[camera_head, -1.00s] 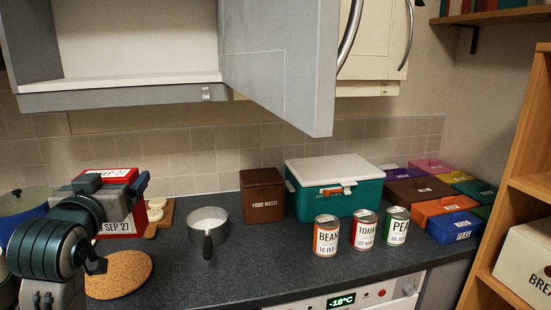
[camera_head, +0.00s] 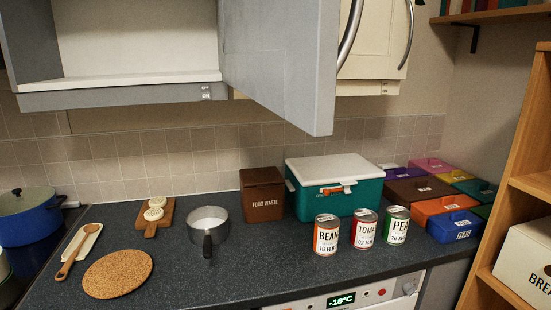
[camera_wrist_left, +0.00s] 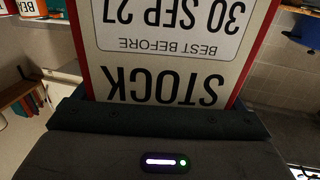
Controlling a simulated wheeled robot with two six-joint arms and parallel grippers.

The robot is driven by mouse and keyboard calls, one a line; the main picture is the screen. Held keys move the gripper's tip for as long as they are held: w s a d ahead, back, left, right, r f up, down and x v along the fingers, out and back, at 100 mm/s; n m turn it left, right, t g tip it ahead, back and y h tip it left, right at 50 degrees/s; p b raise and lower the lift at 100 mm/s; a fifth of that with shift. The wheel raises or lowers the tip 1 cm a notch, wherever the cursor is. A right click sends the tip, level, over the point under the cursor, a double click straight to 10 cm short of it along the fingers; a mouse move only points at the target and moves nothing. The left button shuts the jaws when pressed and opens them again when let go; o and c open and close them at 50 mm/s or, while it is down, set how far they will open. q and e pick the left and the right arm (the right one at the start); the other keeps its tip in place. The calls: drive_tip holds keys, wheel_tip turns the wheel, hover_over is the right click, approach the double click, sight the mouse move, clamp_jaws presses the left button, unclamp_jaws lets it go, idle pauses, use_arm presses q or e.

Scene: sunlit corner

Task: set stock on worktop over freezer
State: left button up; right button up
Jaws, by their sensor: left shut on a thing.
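The stock (camera_wrist_left: 170,62) is a red-edged box with a white label reading STOCK, best before 30 SEP 27, upside down in the left wrist view. My left gripper (camera_wrist_left: 158,112) is shut on it. Neither shows in the head view now. The worktop (camera_head: 230,270) is dark and speckled. The freezer (camera_head: 375,298) is under its front right part, with a display reading -18°C. Cans of beans (camera_head: 326,236), tomatoes (camera_head: 364,230) and peas (camera_head: 396,226) stand in a row above it. My right gripper is in neither view.
A teal cool box (camera_head: 345,202) and a brown food waste bin (camera_head: 263,203) stand behind the cans. A saucepan (camera_head: 208,226) and a cork mat (camera_head: 118,274) are farther left. A cabinet door (camera_head: 280,60) hangs open above. Worktop between saucepan and beans is clear.

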use_arm(q)
drive_tip(key=f, duration=0.2)
drive_tip(key=s+d+f, duration=0.1)
drive_tip(key=f, duration=0.1)
drive_tip(key=s+d+f, duration=0.1)
drive_tip(key=f, duration=0.2)
drive_tip(key=shift+s, duration=0.2)
